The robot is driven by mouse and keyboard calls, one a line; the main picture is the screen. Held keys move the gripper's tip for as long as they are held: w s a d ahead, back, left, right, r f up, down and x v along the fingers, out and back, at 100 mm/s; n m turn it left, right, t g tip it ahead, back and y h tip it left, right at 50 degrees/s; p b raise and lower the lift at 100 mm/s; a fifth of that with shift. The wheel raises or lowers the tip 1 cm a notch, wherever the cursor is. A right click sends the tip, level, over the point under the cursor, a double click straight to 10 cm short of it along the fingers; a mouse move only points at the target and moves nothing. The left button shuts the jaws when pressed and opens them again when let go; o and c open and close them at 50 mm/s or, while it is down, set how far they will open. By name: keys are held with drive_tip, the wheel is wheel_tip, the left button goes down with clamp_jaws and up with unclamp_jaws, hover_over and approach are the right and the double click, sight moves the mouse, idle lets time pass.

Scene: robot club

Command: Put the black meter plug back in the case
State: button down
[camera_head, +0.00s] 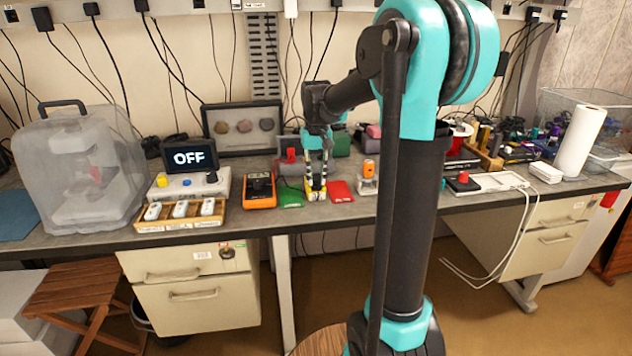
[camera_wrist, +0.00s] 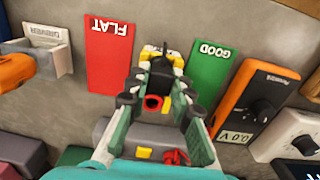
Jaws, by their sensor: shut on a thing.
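In the head view my gripper (camera_head: 317,190) points down between the green and red cards, and the plug is too small to make out there. The orange meter (camera_wrist: 250,104) with a black dial and a 0.0 V display lies right of the gripper in the wrist view; it also shows in the head view (camera_head: 260,190). A grey box (camera_wrist: 118,130) lies below my fingers in the wrist view. I cannot tell whether it is the case.
The red FLAT card (camera_wrist: 108,62) and green GOOD card (camera_wrist: 208,72) lie either side of the fingertips. A tray of white pieces (camera_head: 180,212), an OFF display (camera_head: 189,155) and a dark open display case (camera_head: 243,128) stand left. A labelled holder (camera_wrist: 38,50) stands beyond the red card.

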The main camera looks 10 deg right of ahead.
sight(316, 175)
drive_tip(key=shift+r, duration=1.2)
idle(0.4)
drive_tip(key=shift+r, duration=1.6)
